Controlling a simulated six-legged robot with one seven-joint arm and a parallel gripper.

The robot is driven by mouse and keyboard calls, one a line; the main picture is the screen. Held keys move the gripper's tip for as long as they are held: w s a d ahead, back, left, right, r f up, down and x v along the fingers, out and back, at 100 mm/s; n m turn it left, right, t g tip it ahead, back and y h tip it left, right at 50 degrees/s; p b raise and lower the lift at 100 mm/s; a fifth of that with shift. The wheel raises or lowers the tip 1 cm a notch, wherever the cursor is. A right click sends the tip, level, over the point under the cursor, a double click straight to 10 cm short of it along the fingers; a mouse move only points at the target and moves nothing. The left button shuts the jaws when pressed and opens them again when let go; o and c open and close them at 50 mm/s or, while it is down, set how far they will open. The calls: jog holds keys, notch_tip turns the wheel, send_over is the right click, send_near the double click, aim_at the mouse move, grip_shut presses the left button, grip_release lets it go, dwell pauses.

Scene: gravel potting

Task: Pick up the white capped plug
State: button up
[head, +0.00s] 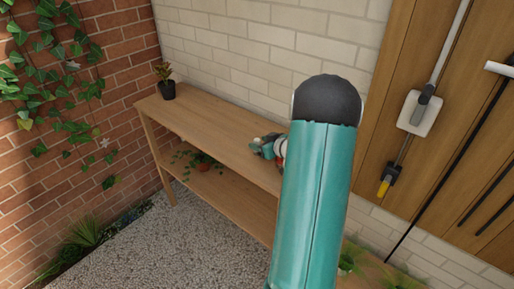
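My teal arm link with its dark rounded joint fills the middle of the head view and hides part of the wooden bench (205,122). Just left of the link, over the bench top, a small grey and teal shape shows, which looks like my gripper (264,147). A white and red piece (281,148) beside it is partly hidden by the link; I cannot tell whether it belongs to my wrist. The fingers are too small to tell open from shut. I cannot make out the white capped plug.
A small dark pot with a plant (167,89) stands at the bench's left end. A trailing potted plant (202,162) sits on the lower shelf. Long-handled tools (418,112) hang on the wooden panel at right. Gravel (160,250) covers the floor.

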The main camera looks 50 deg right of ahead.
jog(key=c, duration=1)
jog(key=shift+r, duration=0.15)
